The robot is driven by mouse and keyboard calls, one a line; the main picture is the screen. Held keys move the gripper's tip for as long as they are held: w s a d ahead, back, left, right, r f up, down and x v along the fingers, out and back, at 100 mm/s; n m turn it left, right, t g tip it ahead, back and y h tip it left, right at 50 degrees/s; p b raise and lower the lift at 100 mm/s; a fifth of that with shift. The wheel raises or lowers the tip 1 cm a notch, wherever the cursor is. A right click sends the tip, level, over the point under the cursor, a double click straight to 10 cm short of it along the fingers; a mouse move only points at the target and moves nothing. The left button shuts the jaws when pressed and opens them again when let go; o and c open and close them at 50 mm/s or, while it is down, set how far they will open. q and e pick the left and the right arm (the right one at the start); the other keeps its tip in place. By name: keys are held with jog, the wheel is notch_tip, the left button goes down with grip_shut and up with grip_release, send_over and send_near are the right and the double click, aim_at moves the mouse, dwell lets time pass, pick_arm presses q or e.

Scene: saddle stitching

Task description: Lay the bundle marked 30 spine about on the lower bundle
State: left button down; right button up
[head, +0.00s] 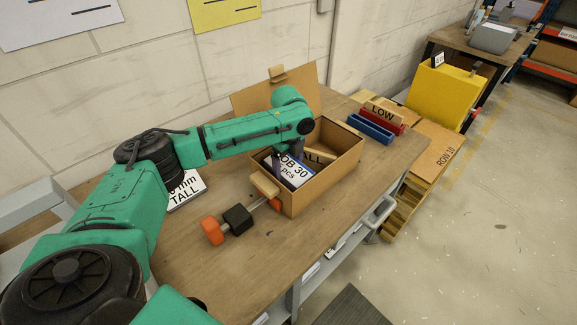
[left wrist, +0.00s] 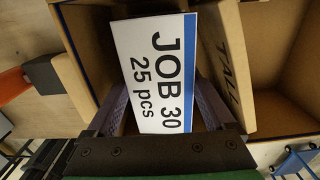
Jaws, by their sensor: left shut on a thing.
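The bundle marked JOB 30, 25 pcs (head: 294,172), is white with a blue edge stripe. It is in the open cardboard box (head: 325,182) on the workbench. In the left wrist view the same bundle (left wrist: 155,62) lies between the two fingers of my left gripper (left wrist: 160,105), which is shut on it. The gripper (head: 277,160) is partly hidden by my own wrist in the head view. A brown divider marked TALL (left wrist: 230,65) stands just right of the bundle. I cannot make out a lower bundle beneath it. My right gripper is not in view.
Blue (head: 370,128) and red trays sit behind right, by a LOW label (head: 382,112).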

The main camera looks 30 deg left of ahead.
pick_arm(q)
jog(key=shift+w+a, duration=0.1)
jog(key=shift+w, duration=0.1)
jog(key=shift+f, duration=0.15)
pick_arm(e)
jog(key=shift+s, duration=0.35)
pick_arm(q)
jog(key=shift+f, duration=0.15)
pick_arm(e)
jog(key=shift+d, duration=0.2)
pick_arm(q)
grip_release()
jog(key=shift+s+f, duration=0.1)
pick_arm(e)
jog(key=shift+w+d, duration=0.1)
